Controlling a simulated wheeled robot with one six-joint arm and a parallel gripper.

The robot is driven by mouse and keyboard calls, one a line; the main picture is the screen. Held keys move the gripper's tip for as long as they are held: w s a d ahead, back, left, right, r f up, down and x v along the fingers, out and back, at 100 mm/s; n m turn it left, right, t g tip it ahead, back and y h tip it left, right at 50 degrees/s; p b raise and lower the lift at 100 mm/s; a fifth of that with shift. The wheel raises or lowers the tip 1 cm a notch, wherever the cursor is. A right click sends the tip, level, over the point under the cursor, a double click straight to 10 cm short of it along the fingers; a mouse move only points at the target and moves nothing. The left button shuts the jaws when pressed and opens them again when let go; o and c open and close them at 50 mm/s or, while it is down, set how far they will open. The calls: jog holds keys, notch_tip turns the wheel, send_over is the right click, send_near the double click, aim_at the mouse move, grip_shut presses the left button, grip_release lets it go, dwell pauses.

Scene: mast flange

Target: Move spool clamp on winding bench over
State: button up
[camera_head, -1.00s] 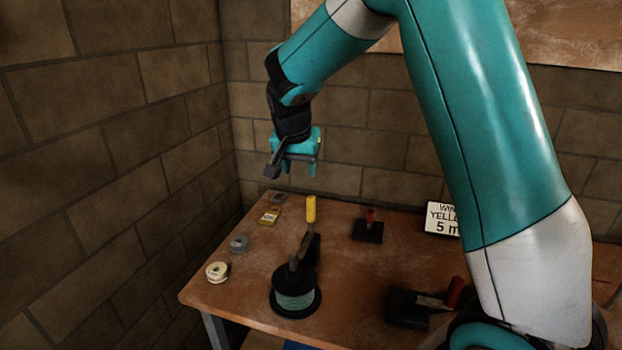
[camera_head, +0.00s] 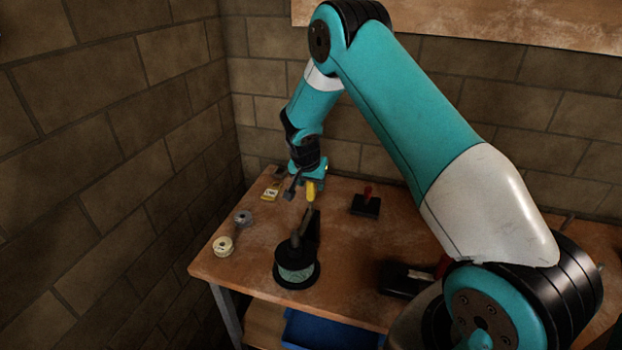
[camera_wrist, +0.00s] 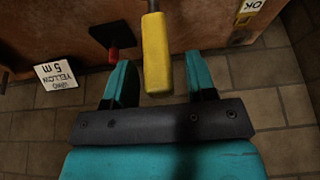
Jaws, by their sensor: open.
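The spool clamp has a yellow handle (camera_head: 310,191) on a dark lever standing up behind a black-flanged spool of green wire (camera_head: 296,270) on the winding bench (camera_head: 345,250). My gripper (camera_head: 312,180) is at the top of the handle. In the wrist view my gripper's two teal fingers (camera_wrist: 161,84) are apart. The lever's lower part is out of the wrist view.
A grey reel (camera_head: 243,217) and a cream reel (camera_head: 223,246) sit at left. Brick walls close the corner.

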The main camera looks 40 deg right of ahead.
jog(key=shift+w+d+f, duration=0.1)
jog(key=shift+d+f, duration=0.1)
jog(key=shift+f, duration=0.35)
